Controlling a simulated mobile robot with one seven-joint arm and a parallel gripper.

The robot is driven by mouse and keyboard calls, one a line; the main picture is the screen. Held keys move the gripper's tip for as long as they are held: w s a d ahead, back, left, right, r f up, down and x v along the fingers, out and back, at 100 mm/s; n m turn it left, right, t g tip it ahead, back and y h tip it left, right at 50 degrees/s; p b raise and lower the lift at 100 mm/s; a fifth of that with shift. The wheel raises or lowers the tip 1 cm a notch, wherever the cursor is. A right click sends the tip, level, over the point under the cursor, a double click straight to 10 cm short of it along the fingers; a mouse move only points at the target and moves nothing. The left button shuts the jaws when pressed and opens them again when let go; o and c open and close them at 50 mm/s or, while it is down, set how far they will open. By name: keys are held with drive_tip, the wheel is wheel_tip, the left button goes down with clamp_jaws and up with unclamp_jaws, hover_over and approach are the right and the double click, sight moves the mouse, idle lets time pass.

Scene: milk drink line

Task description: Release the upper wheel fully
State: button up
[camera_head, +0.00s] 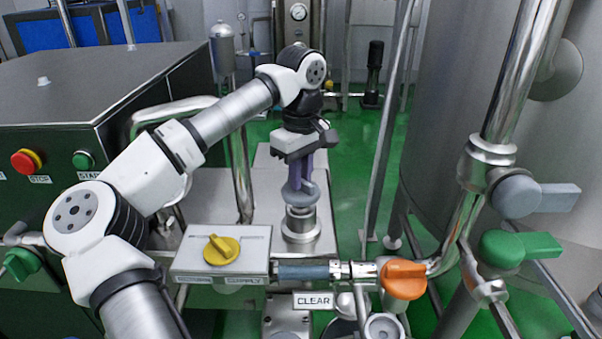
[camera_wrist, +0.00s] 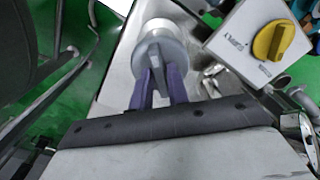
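A grey wheel (camera_head: 302,197) with a raised fin sits on top of an upright steel cylinder (camera_head: 301,228) in the head view. In the wrist view the grey wheel (camera_wrist: 158,58) is at the upper middle, with its fin pointing toward my gripper. My gripper (camera_head: 300,176) reaches down over it from above. In the wrist view the two purple fingers of my gripper (camera_wrist: 157,82) lie on either side of the fin and appear to press against it. The exact contact at the tips is partly hidden.
Green and grey valve handles are by the large tank (camera_head: 470,110) at right. A machine cabinet (camera_head: 95,85) is at left.

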clamp_jaws()
drive_tip(key=shift+n, duration=0.4)
drive_tip(key=n+p, duration=0.1)
drive_tip(key=n, duration=0.3)
drive_tip(key=shift+n, duration=0.4)
drive_tip(key=n, duration=0.3)
drive_tip(key=shift+n, duration=0.3)
drive_tip(key=n, duration=0.4)
drive_tip(key=shift+n+p, duration=0.3)
drive_tip(key=n, duration=0.6)
drive_tip(key=n+b, duration=0.1)
drive_tip(key=n, duration=0.6)
